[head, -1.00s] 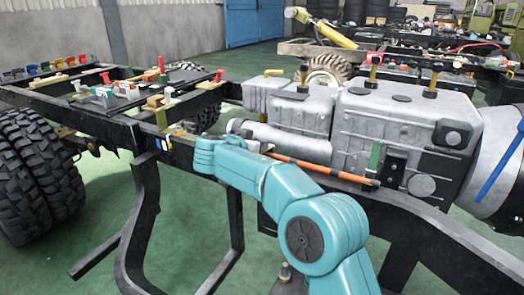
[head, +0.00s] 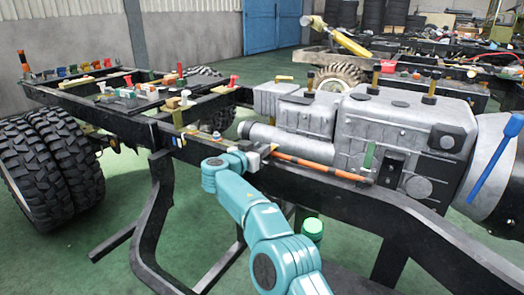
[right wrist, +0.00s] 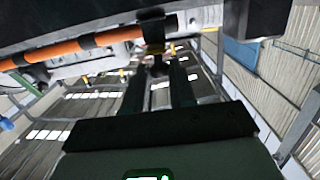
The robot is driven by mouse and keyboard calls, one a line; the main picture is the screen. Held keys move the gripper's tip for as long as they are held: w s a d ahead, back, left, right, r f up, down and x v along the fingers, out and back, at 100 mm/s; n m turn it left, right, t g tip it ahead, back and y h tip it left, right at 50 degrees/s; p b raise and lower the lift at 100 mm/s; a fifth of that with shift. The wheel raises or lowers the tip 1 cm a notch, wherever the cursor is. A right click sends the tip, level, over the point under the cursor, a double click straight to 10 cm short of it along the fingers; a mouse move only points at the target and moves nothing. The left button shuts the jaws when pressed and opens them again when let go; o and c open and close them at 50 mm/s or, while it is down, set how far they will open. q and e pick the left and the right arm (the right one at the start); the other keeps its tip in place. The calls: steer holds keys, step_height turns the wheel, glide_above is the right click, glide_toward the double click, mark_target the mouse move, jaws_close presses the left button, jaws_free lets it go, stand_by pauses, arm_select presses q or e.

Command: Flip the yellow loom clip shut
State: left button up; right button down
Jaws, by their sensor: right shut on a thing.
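My right gripper (head: 262,154) is at the left end of the orange loom (head: 318,167), which runs along the chassis rail (head: 335,186). In the right wrist view, my right gripper's two dark fingers (right wrist: 159,84) are close together on a small part below the loom (right wrist: 75,45). In the head view the clip is hidden by the gripper. My left gripper is not in view.
A grey engine and gearbox (head: 385,135) stand above the rail on the right. Several small coloured parts lie on the frame at left (head: 130,92). Large tyres (head: 52,170) stand at far left.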

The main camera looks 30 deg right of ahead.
steer(key=shift+f, duration=0.15)
steer(key=c, duration=0.9)
jaws_free()
steer(key=shift+w, duration=0.1)
steer(key=shift+c, duration=0.2)
steer(key=shift+a, duration=0.1)
steer(key=v, duration=1.6)
steer(key=shift+b, duration=0.4)
steer(key=shift+a, duration=0.15)
